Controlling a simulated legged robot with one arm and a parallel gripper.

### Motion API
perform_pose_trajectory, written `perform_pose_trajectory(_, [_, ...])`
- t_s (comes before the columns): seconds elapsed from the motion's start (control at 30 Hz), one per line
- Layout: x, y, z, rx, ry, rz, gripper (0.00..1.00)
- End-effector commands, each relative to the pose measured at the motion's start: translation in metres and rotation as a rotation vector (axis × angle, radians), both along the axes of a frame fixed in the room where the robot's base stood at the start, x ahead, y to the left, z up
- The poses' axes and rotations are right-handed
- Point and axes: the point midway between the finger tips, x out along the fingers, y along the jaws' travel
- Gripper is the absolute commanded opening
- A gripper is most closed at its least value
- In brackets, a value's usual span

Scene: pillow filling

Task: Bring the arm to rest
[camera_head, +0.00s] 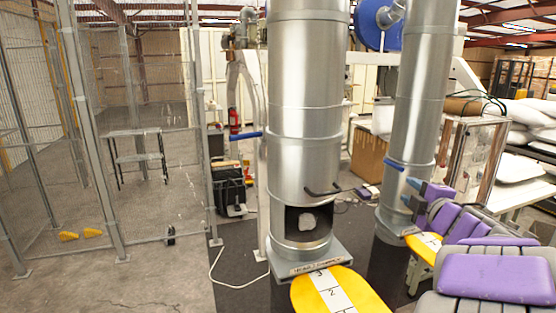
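My gripper (412,193) is at the far end of the arm, in front of the right metal column. Its two dark blue-grey fingers look apart, with nothing visible between them. The near links hide part of the arm.
A large metal cylinder (304,110) stands in the middle, with a dark opening holding a white lump (307,221). A second column (421,90) stands to its right. Yellow numbered plates (311,297) lie at the bases.

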Motion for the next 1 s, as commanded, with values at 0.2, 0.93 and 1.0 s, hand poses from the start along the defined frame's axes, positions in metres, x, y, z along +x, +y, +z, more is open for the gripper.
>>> perform_pose_trajectory(0.2, [-0.036, -0.031, -0.035, 0.211, 0.036, -0.351, 0.38])
perform_pose_trajectory(0.93, [-0.31, 0.102, -0.336, 0.93, 0.915, -1.142, 0.38])
perform_pose_trajectory(1.0, [-0.342, 0.126, -0.354, 0.943, 1.031, -1.179, 0.38])
